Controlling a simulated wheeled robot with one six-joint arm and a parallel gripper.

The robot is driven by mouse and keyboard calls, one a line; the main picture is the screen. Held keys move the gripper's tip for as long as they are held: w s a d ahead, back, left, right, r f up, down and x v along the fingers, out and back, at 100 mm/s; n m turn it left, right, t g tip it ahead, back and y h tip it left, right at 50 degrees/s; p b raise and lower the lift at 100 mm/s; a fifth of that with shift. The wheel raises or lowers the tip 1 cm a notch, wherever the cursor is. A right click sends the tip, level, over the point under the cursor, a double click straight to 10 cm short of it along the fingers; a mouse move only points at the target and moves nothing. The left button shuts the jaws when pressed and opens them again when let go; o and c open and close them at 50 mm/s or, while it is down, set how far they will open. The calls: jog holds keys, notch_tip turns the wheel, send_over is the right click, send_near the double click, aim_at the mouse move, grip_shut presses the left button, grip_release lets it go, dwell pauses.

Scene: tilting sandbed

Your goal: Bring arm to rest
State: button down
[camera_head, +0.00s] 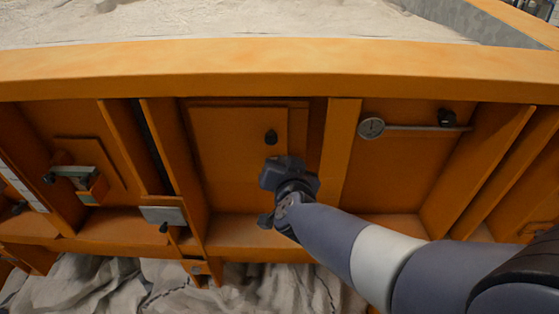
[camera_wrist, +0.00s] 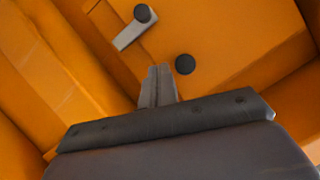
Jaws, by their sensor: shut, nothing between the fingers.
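My gripper (camera_wrist: 158,86) shows in the wrist view with its two fingers together and nothing between them. In the head view my arm comes in from the lower right, and its dark wrist end (camera_head: 290,178) is in front of an orange panel (camera_head: 232,165) with a black knob (camera_head: 271,137). The fingertips cannot be made out in the head view. In the wrist view a black knob (camera_wrist: 185,64) is just right of the fingertips, apart from them in the picture. I cannot tell how near the fingers are to the panel.
The orange sandbed wall has a thick top rim (camera_head: 280,70) and upright ribs. A grey lever with a round end (camera_head: 371,128) is on the right bay. A box-like fitting (camera_head: 82,182) and a grey plate (camera_head: 163,215) are on the left. Pale crumpled ground lies below.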

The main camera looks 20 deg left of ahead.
jog(key=v, duration=0.4)
jog(key=shift+s+r, duration=0.15)
jog(key=shift+s, duration=0.3)
jog(key=x, duration=1)
jog(key=shift+w+d+f, duration=0.1)
jog(key=shift+w+f, duration=0.1)
jog(key=shift+f, duration=0.15)
jog(key=f, duration=0.1)
jog(key=a+f+b, duration=0.1)
jog(key=f, duration=0.1)
jog(key=shift+s, duration=0.15)
jog(key=shift+d+f, duration=0.1)
